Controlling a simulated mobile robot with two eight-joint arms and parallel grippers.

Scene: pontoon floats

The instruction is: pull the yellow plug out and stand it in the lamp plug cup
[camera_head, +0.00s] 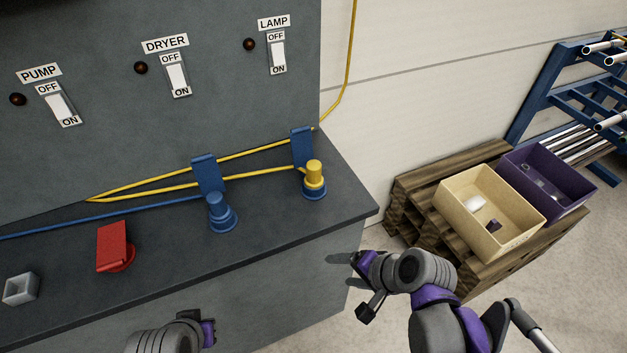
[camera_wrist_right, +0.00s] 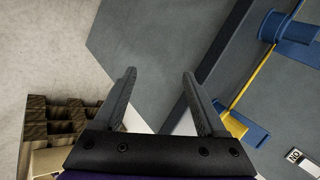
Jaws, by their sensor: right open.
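The yellow plug (camera_head: 314,172) stands upright in a round blue base (camera_head: 314,192) near the right end of the grey counter, with a yellow cable leading from it. I cannot tell which object is the lamp plug cup; a small grey square cup (camera_head: 20,288) sits at the counter's far left. My right gripper (camera_head: 342,270) is open and empty, off the counter's front edge, below and right of the plug. The right wrist view shows its two spread fingers (camera_wrist_right: 158,78) with nothing between them. My left gripper (camera_head: 207,331) is partly seen at the bottom; its fingers are unclear.
A blue plug (camera_head: 219,207), blue cable brackets (camera_head: 207,175) and a red block (camera_head: 112,246) are on the counter (camera_head: 270,235). The panel behind has PUMP, DRYER and LAMP switches (camera_head: 278,55). Cream (camera_head: 512,243) and purple (camera_head: 572,213) bins stand on wooden pallets at right.

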